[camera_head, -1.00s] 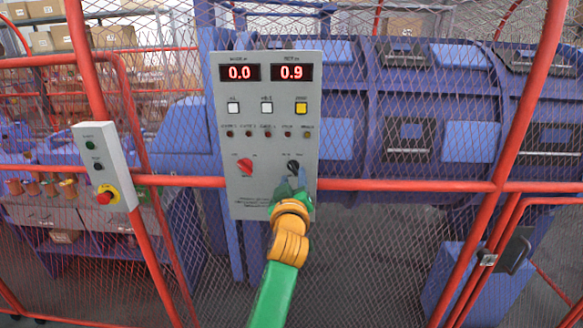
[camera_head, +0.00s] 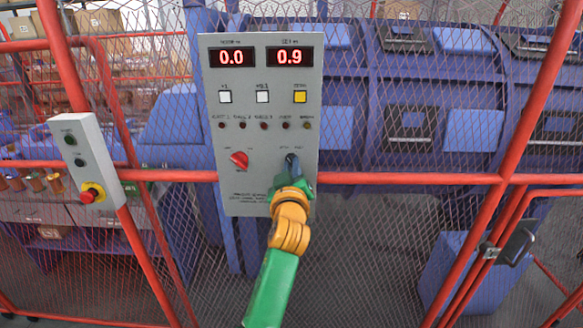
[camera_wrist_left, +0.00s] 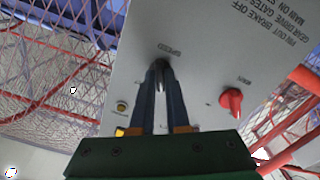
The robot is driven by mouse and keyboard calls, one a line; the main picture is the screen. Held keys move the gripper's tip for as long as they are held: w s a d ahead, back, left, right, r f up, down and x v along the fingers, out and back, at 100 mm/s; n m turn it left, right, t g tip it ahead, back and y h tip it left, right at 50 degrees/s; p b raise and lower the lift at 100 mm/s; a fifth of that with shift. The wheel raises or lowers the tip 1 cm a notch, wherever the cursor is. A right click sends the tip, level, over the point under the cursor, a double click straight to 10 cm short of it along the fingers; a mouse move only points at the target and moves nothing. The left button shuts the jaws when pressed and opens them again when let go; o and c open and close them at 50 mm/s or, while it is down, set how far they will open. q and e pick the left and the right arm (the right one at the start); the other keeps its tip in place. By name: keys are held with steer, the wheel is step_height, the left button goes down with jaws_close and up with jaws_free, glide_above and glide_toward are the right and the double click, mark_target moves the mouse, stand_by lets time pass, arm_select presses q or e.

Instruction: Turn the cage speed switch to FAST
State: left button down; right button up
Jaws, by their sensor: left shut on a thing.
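The grey control panel (camera_head: 262,190) hangs at the red rail in the head view. The cage speed switch, a small dark knob, sits at its lower right and is almost hidden by my fingers. My left gripper (camera_head: 292,161) reaches up to it from below. In the left wrist view the gripper (camera_wrist_left: 161,70) is shut on the speed switch, just under the SPEED lettering. I cannot tell which way its pointer faces. My right gripper is not in view.
A red rotary knob (camera_head: 239,159) sits left of the speed switch; it also shows in the left wrist view (camera_wrist_left: 231,101). Displays read 0.0 and 0.9. A small box (camera_head: 90,155) with a red emergency button hangs at left. Mesh fencing (camera_head: 400,250) surrounds the panel.

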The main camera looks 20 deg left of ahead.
arm_select(q)
steer(key=m+p, duration=0.3)
steer(key=m, duration=0.8)
steer(key=shift+r, duration=0.15)
steer(key=shift+m+p, duration=0.3)
steer(key=shift+m, duration=0.1)
steer(key=c, duration=0.9)
jaws_free()
steer(key=b+v, duration=0.1)
steer(key=v, duration=0.6)
steer(key=shift+b, duration=0.35)
